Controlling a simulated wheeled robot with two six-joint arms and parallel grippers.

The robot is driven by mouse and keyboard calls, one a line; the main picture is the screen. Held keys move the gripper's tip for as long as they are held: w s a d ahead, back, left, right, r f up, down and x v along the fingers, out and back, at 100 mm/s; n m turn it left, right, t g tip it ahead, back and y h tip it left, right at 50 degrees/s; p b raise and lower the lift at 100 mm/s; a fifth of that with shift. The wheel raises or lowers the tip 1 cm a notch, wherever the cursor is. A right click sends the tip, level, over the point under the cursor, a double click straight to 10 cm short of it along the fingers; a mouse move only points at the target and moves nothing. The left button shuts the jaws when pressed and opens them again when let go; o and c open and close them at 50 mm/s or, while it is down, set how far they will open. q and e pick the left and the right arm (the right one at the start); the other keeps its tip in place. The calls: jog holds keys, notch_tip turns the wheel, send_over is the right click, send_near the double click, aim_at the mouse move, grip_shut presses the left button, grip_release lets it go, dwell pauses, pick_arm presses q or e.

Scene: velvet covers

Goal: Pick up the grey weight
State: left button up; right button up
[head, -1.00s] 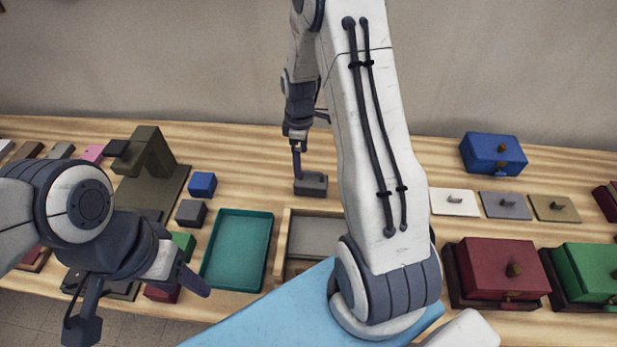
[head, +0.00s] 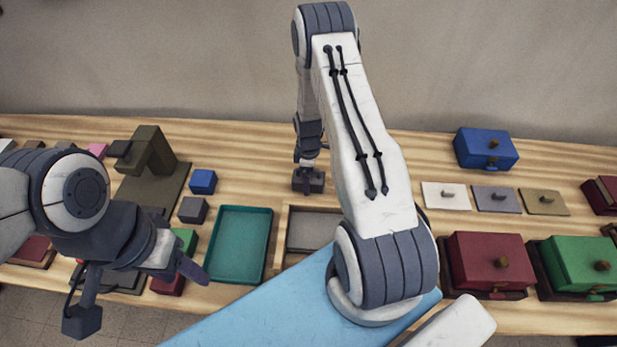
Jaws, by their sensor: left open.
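A dark grey block (head: 309,186), which looks like the grey weight, sits on the wooden table behind the wooden-framed tray. My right gripper (head: 305,168) points down at its top, touching it or just above; I cannot tell which. Its fingers are small and partly merge with the block, so I cannot see whether they are shut on it. A plain grey cube (head: 193,210) stands further left, beside the teal tray. My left gripper (head: 138,293) is open and empty at the front left, its fingers wide apart.
A teal tray (head: 240,245) and a wooden-framed tray (head: 283,235) lie in front of the block. A blue cube (head: 203,181) and an olive stand (head: 152,150) are left. Boxes with knobs, blue (head: 487,149), red (head: 490,262) and green (head: 585,265), stand right. My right arm hides the middle.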

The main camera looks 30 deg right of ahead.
jog(key=shift+f, duration=0.3)
grip_shut()
jog(key=shift+w+r, duration=0.1)
jog(key=shift+r, duration=0.1)
